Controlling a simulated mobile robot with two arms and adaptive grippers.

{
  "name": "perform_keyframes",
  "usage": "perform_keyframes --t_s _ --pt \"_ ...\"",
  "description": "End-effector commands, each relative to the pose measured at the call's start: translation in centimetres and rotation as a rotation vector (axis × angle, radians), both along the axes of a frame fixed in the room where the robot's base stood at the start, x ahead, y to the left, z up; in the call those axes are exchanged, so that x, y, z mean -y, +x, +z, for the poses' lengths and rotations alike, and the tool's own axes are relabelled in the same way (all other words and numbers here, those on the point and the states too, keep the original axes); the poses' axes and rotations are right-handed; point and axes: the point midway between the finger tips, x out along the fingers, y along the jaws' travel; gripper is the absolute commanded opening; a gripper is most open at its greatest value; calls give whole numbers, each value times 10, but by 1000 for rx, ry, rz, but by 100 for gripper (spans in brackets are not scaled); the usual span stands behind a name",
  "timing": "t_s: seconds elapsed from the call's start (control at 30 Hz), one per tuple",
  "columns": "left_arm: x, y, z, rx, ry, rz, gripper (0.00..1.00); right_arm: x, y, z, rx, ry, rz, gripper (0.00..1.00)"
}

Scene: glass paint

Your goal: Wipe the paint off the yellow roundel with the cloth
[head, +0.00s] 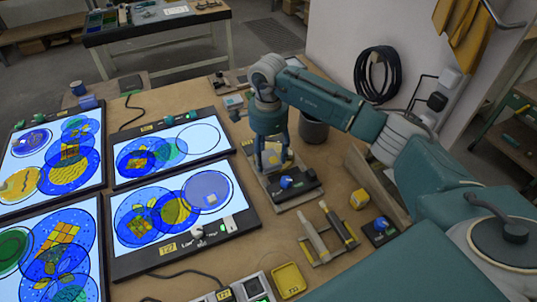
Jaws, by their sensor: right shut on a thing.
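A yellow roundel (20,184) with wavy marks lies on the far-left light panel, left of a yellow roundel with blue marks (68,172). I cannot tell which marks are wet paint. My right gripper is well to the right of both. I cannot pick out a cloth for sure. My left gripper is not in view.
Several lit panels, one a back middle panel (174,146), fill the left of the table. A black box with a blue knob (294,187) sits just below my gripper. A dark grey pot (313,128), two tubes on a rack (326,233) and a yellow tray (288,280) stand nearby.

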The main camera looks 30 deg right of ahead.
Motion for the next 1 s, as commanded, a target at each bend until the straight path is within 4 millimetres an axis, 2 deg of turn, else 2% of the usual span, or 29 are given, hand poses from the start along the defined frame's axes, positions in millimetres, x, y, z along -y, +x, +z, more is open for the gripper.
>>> perform_keyframes --t_s 0.5,1.0 --pt "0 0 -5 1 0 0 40 1 1 -4 0 0 -1 34" --pt "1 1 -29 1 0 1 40 19 30 -8 0 -2 -2 34"
